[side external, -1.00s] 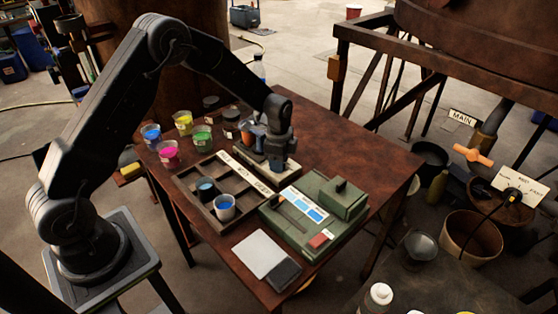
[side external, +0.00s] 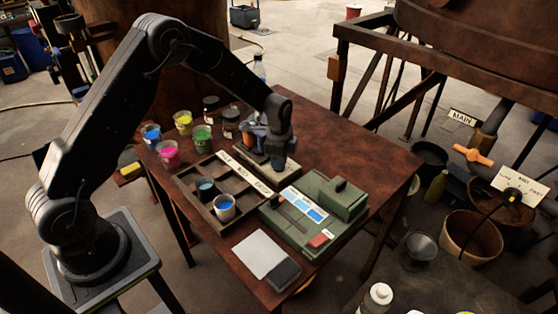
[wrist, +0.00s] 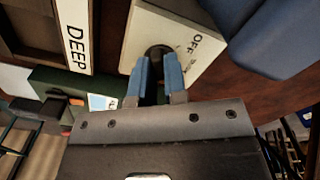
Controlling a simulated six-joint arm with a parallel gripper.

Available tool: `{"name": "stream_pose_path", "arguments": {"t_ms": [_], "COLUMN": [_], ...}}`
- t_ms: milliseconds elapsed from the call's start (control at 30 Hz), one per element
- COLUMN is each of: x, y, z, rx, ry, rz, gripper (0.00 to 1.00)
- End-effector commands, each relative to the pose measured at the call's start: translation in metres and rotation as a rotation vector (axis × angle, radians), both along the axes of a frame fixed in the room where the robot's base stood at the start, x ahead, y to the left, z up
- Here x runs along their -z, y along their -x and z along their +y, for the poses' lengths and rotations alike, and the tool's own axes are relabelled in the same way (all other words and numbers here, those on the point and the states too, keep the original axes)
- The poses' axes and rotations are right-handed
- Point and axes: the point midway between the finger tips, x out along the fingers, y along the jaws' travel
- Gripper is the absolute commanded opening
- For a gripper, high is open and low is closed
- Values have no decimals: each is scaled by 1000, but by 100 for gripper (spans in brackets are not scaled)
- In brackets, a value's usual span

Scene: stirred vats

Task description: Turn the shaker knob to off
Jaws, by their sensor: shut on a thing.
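The shaker is a cream box (side external: 250,157) on the rusty table, behind the green case. In the wrist view, its cream face (wrist: 185,25) carries the printed word OFF and a smaller word partly hidden near the knob. The dark round knob (wrist: 157,52) sits on this face. My gripper (wrist: 159,62) has its two blue fingers closed on either side of the knob. I cannot tell which mark the knob points to.
A compartment tray (side external: 190,190) holding two cups stands left of the shaker. The green case (side external: 290,240) is in front. Several paint cups, including a pink one (side external: 168,154), stand at the back left. The table's right side (side external: 350,160) is clear.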

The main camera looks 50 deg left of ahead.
Motion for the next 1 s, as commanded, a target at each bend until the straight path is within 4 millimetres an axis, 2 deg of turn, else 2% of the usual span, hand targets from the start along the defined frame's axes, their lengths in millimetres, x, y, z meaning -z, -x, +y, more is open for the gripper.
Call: {"name": "stream_pose_path", "arguments": {"t_ms": [267,1000], "x": [0,0], "y": [0,1], "z": [0,0], "rx": [-158,-854], "ry": [-2,-2], "rz": [2,4], "gripper": [0,0]}}
